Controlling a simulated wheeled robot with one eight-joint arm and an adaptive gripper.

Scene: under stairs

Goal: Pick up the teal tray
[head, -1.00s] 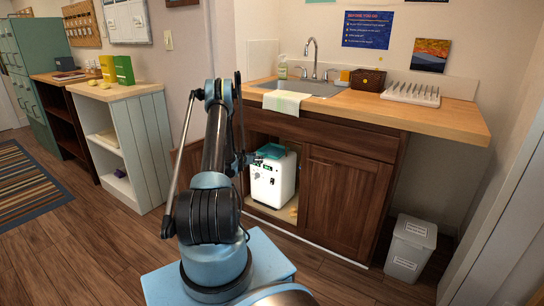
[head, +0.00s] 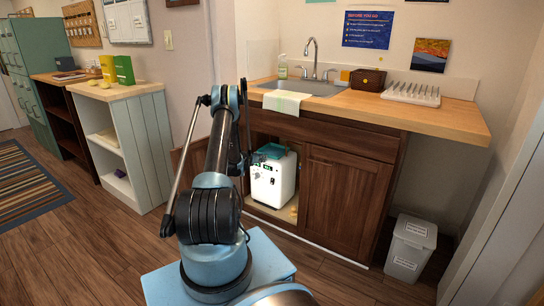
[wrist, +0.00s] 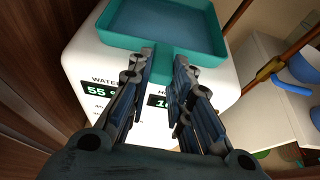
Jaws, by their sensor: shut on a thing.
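The teal tray (wrist: 165,22) is a shallow rectangular tray with a raised rim. It is at the top of a white box-shaped appliance (wrist: 85,60) with green-lit displays; I cannot tell whether it rests on it or is slightly raised. My gripper (wrist: 165,56) is shut on the tray's near edge, one finger on each side of a short teal part. In the head view, the tray (head: 271,151) shows small above the appliance (head: 273,182), inside the open cabinet under the sink. My gripper there is small and dark, left of the tray.
The cabinet's wooden frame (head: 340,143) and counter (head: 440,118) are close above and around the appliance. An open door (head: 188,160) stands at left.

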